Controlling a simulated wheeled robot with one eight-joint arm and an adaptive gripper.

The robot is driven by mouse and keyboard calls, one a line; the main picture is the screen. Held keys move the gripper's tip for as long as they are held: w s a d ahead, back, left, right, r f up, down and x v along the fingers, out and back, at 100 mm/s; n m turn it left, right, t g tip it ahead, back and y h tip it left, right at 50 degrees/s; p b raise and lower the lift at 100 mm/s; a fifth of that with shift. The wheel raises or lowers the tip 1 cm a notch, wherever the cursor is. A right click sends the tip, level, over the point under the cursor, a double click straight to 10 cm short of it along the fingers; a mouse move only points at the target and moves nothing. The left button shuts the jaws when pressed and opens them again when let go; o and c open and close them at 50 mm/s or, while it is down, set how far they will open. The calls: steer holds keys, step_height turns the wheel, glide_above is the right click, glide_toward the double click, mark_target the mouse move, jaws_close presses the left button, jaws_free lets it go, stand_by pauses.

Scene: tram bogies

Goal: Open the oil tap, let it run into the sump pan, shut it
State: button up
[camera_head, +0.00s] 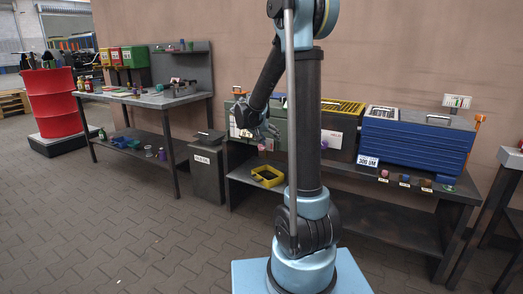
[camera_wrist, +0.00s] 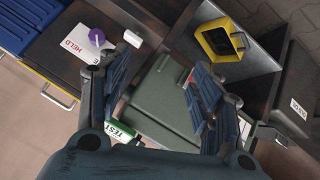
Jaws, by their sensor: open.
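My gripper (camera_head: 247,115) is open and empty, over the grey-green housing (camera_head: 274,126) on the back bench. In the wrist view the open fingers (camera_wrist: 163,72) stand over the same housing (camera_wrist: 165,105), which bears a green and white TEST tag (camera_wrist: 121,131). A yellow-rimmed pan (camera_head: 267,176), likely the sump pan, sits low at the bench front, below the housing. It also shows in the wrist view (camera_wrist: 203,44), with a dark inside. I cannot make out the oil tap for certain; the fingers hide part of the housing.
Right of the housing stands a dark box (camera_head: 340,142) with a purple knob (camera_head: 323,144) and a card reading HELD in the wrist view (camera_wrist: 75,48). A blue chest (camera_head: 417,140) stands further right. A grey bin (camera_head: 206,170) stands left of the bench. The front floor is clear.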

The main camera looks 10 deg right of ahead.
steer(key=w+a+f+t+h, duration=0.1)
steer(key=w+a+f, duration=0.1)
steer(key=w, duration=0.3)
steer(key=w+a+f+t, duration=0.1)
steer(key=w+a+f, duration=0.15)
steer(key=w, duration=0.25)
steer(key=m+t+h, duration=0.1)
steer(key=m+t, duration=0.1)
glide_toward(260, 146)
steer(key=x, duration=1.1)
steer(key=shift+d+f, duration=0.2)
steer(key=shift+d, duration=0.1)
steer(key=shift+n, duration=0.3)
steer(key=c, duration=1.1)
